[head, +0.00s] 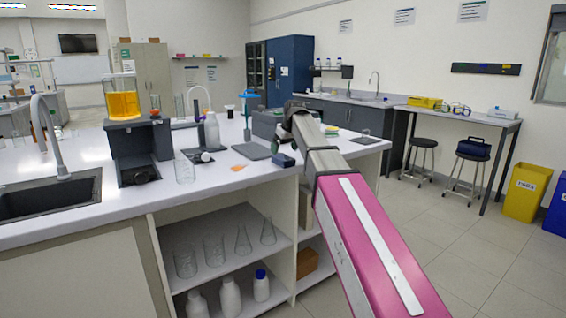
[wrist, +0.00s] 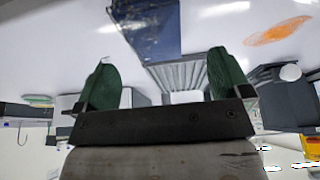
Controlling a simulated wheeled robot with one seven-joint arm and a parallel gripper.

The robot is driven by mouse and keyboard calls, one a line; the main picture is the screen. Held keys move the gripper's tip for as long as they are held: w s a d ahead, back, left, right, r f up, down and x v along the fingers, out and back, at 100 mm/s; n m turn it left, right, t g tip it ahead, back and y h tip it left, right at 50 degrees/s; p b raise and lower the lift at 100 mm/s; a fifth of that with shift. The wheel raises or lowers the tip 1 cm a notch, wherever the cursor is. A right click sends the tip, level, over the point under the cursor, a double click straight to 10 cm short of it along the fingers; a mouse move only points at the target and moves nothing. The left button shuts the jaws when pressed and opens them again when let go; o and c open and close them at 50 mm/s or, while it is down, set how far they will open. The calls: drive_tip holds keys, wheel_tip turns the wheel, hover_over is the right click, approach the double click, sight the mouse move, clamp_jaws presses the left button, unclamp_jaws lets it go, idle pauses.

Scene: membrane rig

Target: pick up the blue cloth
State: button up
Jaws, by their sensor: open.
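The blue cloth (wrist: 150,28) shows as a flat, dark blue, slightly creased patch at the top of the wrist view, cut off by the frame's upper edge. It lies on the white bench top. My gripper (wrist: 160,62) has two green fingers held wide apart with nothing between them. The cloth is beyond the fingertips and apart from them.
A grey ribbed object (wrist: 185,78) shows between the fingers, farther off. An orange patch (head: 239,168) lies on the bench (head: 75,222).

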sight(283, 158)
drive_tip(key=shift+d+x, duration=0.15)
drive_tip(key=shift+x, duration=1.2)
drive_tip(key=shift+d+x, duration=0.15)
drive_tip(key=shift+x, duration=1.15)
drive_tip(key=shift+w+f, duration=0.1)
drive_tip(key=shift+f, duration=0.2)
drive_tip(key=c, duration=1.1)
drive_tip(key=shift+r, duration=0.1)
drive_tip(key=r, duration=0.3)
drive_tip(key=s+a+r, duration=0.1)
drive_tip(key=r, duration=0.1)
drive_tip(key=shift+r, duration=0.1)
drive_tip(key=s+a+r, duration=0.6)
drive_tip(key=s+a, duration=0.1)
drive_tip(key=shift+s+a+r, duration=0.1)
drive_tip(key=shift+a, duration=0.1)
